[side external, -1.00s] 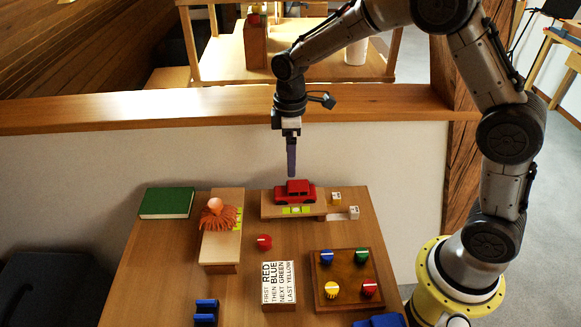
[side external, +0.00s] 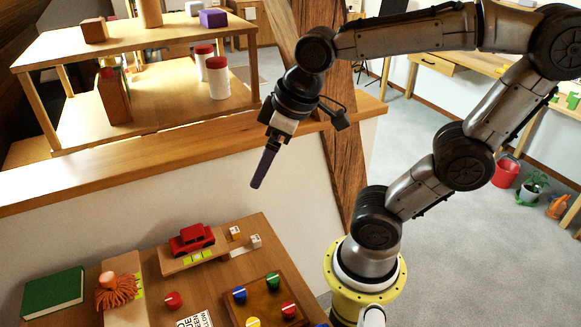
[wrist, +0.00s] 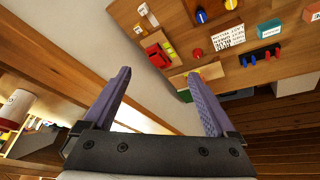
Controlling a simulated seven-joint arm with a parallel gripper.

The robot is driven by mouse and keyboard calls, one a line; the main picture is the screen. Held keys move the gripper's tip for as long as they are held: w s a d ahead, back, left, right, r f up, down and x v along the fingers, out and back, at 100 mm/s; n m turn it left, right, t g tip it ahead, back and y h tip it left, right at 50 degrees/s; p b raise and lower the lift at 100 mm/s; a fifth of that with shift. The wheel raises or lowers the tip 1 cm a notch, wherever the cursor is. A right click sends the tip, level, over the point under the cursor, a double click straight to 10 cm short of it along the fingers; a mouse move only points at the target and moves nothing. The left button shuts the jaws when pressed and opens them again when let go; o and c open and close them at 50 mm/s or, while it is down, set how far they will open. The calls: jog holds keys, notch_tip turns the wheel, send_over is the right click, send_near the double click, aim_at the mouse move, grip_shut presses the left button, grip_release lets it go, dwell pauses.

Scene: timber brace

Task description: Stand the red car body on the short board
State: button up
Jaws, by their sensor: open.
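The red car body (side external: 191,239) stands upright on a wooden board (side external: 214,249) at the back of the table. It also shows in the wrist view (wrist: 157,56), up ahead of my fingers. A second wooden board (side external: 122,263) lies to its left, with an orange fringed figure (side external: 115,288) on it. I cannot tell from labels which board is the short one. My gripper (side external: 262,168) is tilted, open and empty, well above the table and up and right of the car. In the wrist view its purple fingers (wrist: 160,77) are spread with nothing between them.
A green book (side external: 53,292) lies at the table's left. Small pale blocks (side external: 235,233) sit at the board's right end. A brown panel with coloured knobs (side external: 262,298) is in front. A wooden ledge (side external: 150,150) and a shelf stand behind. The air around my gripper is clear.

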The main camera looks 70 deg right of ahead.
jog(key=shift+m+t, duration=0.5)
jog(key=shift+m, duration=0.3)
jog(key=s, duration=0.2)
jog(key=s+f, duration=0.1)
jog(key=s, duration=0.1)
jog(key=shift+s+d, duration=0.15)
jog(key=shift+s, duration=0.2)
